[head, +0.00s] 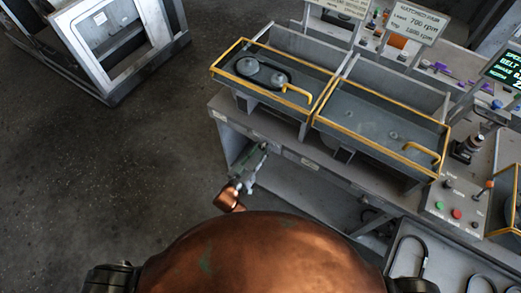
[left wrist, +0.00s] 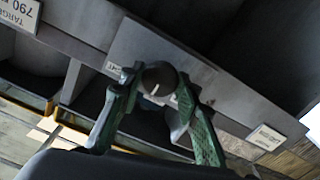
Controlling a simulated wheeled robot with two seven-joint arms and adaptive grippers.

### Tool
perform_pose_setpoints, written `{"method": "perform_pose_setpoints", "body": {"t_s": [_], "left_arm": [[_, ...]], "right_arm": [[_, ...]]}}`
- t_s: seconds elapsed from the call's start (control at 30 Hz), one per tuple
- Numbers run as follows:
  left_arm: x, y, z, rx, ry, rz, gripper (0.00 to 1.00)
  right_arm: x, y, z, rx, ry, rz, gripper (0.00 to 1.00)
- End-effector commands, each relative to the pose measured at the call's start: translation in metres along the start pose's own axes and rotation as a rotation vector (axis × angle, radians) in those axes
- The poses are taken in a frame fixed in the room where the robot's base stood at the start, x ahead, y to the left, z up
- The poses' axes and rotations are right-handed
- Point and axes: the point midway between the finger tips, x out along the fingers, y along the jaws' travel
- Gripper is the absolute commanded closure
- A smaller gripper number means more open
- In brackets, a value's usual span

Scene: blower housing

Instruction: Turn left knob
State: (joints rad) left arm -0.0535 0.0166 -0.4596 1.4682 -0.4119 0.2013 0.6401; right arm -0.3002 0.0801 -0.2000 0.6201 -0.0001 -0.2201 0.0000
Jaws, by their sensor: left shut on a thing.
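The left knob (left wrist: 158,78) is a dark round knob with a white pointer line, on the grey front face of the bench in the left wrist view. My left gripper (head: 262,148) reaches the bench front below the left tray in the head view. In the left wrist view its two green fingers (left wrist: 158,88) stand on either side of the knob, shut on it. In the head view the gripper hides the knob. My right gripper is not in view.
Two yellow-rimmed trays stand on the bench; the left tray (head: 230,69) holds a belt on two pulleys, the right tray (head: 380,146) is mostly bare. A button box (head: 457,208) stands at right. A grey frame (head: 75,45) stands at upper left. The floor left of the bench is clear.

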Motion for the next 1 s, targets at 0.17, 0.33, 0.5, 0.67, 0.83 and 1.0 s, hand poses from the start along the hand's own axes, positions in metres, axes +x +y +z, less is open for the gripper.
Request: {"method": "perform_pose_setpoints", "body": {"t_s": [0.17, 0.33, 0.5, 0.67, 0.83, 1.0], "left_arm": [[-0.0003, -0.0007, 0.0002, 0.041, -0.001, -0.001, 0.94], [-0.0004, -0.0009, 0.0004, 0.135, -0.002, -0.002, 0.94], [-0.0006, -0.0014, 0.0007, 0.275, -0.003, -0.003, 0.94], [-0.0006, -0.0014, 0.0008, 0.428, -0.002, -0.002, 0.94], [-0.0005, -0.0010, 0.0010, 0.588, -0.001, -0.002, 0.94], [-0.0005, -0.0011, 0.0014, 0.737, -0.002, -0.002, 0.94]], "right_arm": [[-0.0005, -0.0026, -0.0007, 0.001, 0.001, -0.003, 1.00], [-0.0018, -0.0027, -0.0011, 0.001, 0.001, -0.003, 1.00], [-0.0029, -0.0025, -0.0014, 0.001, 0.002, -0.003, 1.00], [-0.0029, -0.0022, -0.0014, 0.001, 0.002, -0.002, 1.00], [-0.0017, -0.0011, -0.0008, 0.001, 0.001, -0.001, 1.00], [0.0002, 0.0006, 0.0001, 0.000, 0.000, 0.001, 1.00]]}}
